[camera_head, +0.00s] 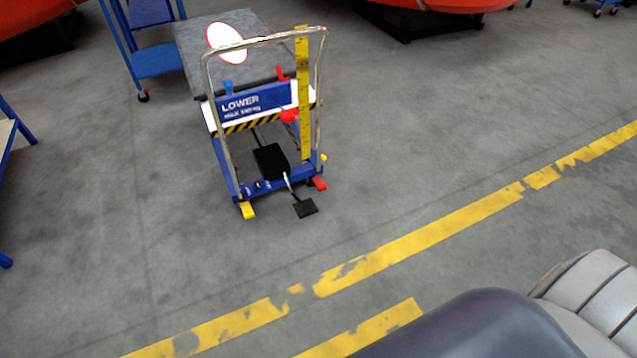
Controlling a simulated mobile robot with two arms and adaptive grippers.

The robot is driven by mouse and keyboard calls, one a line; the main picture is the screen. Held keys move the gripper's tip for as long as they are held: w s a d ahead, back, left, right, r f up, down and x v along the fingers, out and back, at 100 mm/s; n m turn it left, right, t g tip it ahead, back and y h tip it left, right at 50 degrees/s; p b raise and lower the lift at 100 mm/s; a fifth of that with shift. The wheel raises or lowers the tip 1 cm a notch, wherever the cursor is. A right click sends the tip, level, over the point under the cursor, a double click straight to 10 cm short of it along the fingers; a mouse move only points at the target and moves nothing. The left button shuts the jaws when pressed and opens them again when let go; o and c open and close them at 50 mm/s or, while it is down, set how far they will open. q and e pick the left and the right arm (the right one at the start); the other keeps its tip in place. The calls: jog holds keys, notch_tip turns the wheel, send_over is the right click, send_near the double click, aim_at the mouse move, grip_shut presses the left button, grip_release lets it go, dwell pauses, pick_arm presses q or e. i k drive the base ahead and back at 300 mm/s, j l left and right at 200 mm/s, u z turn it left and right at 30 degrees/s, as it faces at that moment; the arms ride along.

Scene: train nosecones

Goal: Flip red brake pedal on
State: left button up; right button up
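The red brake pedal (320,184) is a small red tab low at the right rear wheel of a blue lift cart (228,166). The cart stands on the floor a little left of the picture's centre. A yellow pedal (248,210) sits at the cart's lower left wheel. A black foot pedal (305,208) sticks out between them on a metal lever. I cannot tell from this view whether the red pedal is up or down. Neither of my grippers shows in the head view.
The cart has a chrome push handle (204,99) and a grey platform (197,50). A blue trolley (158,62) stands behind it, and blue legs (14,118) show at the left edge. Yellow floor lines (420,239) cross open grey floor in front. Red nosecones (440,4) are at the back.

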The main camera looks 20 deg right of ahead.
aim_at(320, 184)
jog(key=i+z, duration=0.3)
jog(key=i, duration=0.5)
jog(key=i+z, duration=0.35)
jog(key=i, duration=0.5)
jog(key=j, duration=0.1)
